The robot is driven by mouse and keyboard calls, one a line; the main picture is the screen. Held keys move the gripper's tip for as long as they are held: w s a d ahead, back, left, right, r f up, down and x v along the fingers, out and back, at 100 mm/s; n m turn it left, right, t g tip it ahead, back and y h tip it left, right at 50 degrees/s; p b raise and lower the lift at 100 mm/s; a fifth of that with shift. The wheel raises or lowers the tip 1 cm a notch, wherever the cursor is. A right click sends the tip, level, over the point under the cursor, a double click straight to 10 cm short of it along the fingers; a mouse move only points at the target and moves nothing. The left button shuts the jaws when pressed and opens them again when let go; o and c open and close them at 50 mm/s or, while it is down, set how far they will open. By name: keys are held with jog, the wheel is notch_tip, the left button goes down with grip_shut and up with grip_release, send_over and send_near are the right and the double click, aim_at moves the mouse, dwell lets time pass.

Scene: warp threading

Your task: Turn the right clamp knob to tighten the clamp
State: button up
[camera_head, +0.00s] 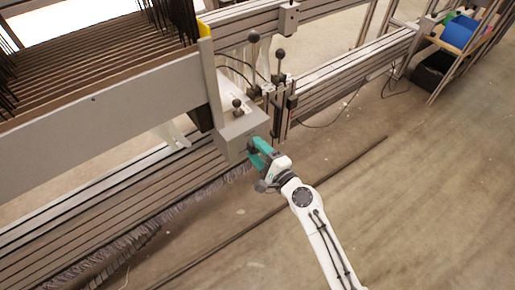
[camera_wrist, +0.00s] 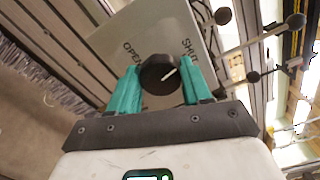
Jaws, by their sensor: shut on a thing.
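The right clamp knob is a round black knob (camera_wrist: 159,75) with a white pointer line, on a grey plate (camera_wrist: 125,35) marked OPEN on the left and SHUT on the right. In the wrist view the pointer slants up and right, toward SHUT. My gripper (camera_wrist: 158,82) has its two green fingers on either side of the knob and is shut on it. In the head view my gripper (camera_head: 256,150) is at the front face of the grey clamp box (camera_head: 238,128), and it hides the knob there.
Several rods with black ball ends, such as this lever (camera_head: 253,50), stand above and behind the clamp box. A grey slotted beam (camera_head: 150,180) runs to the left. The floor (camera_head: 400,190) on the right is mostly clear.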

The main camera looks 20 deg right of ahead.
jog(key=shift+m+p, duration=0.35)
jog(key=shift+m, duration=0.75)
jog(key=o, duration=1.1)
jog(key=shift+c, duration=0.2)
jog(key=v, duration=1.1)
